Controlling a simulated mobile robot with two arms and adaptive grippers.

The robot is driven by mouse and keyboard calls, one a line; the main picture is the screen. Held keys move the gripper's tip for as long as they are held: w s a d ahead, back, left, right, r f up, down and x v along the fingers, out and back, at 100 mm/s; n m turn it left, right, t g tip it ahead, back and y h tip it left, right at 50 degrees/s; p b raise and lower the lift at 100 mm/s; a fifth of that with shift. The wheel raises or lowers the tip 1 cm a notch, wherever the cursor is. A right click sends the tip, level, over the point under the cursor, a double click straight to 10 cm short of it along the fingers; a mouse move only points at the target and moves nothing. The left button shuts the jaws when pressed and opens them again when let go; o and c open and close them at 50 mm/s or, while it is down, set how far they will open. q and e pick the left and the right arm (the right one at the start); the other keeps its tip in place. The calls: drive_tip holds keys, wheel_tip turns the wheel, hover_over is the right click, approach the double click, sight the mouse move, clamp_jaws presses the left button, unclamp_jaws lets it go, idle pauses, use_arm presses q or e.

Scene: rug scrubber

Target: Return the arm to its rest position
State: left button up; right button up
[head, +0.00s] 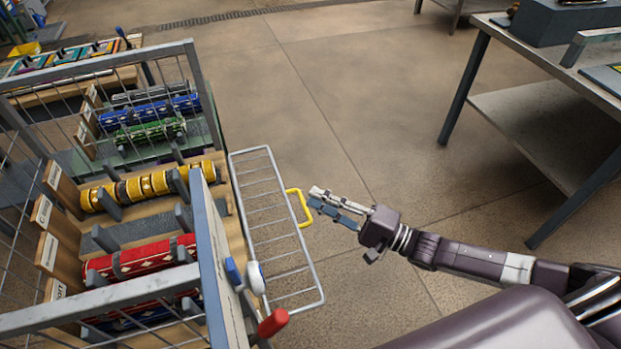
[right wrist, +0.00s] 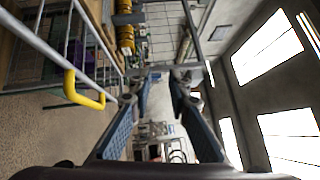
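My right gripper (head: 326,202) is to the right of the cart, just beside a yellow handle (head: 299,208). Its fingers are apart with nothing between them, as the right wrist view (right wrist: 162,78) shows. In that view the yellow handle (right wrist: 80,92) is left of the fingers, outside the gap. The handle is fixed to a grey wire gate (head: 270,151) at the cart's right side. My right arm reaches in from the lower right. My left gripper is not in view.
The wire cart (head: 95,55) holds rolled rugs: blue, green (head: 150,133), yellow (head: 150,184) and red (head: 140,257). A red-tipped knob (head: 272,323) sticks out at its lower right. A metal table (head: 545,55) stands at right. Open floor lies between.

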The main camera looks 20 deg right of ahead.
drive_tip(key=w+d+f+n+h, duration=0.1)
drive_tip(key=d+f+h, duration=0.15)
drive_tip(key=f, duration=0.55)
drive_tip(key=w+d+f+n+h, duration=0.15)
drive_tip(key=f+h, duration=0.25)
drive_tip(key=f, duration=0.5)
drive_tip(key=s+d+f+n+g+h, duration=0.2)
drive_tip(key=s+d+f, duration=0.15)
drive_tip(key=f, duration=0.45)
drive_tip(key=s+d+f+n+g+h, duration=0.1)
drive_tip(key=s+d+f+n+h, duration=0.15)
drive_tip(key=s+f, duration=0.4)
drive_tip(key=s+f+n+g+h, duration=0.2)
drive_tip(key=s+f+g, duration=0.2)
drive_tip(key=s+f, duration=0.95)
drive_tip(key=s+a+f+n+g, duration=0.2)
drive_tip(key=s+f+g, duration=0.1)
drive_tip(key=s, duration=0.7)
drive_tip(key=s+a+f+n+g, duration=0.2)
drive_tip(key=s+f, duration=0.2)
drive_tip(key=s, duration=0.7)
drive_tip(key=shift+a+f+g+h, duration=0.15)
drive_tip(key=shift+a+g+h, duration=0.15)
drive_tip(key=shift+g+h, duration=0.1)
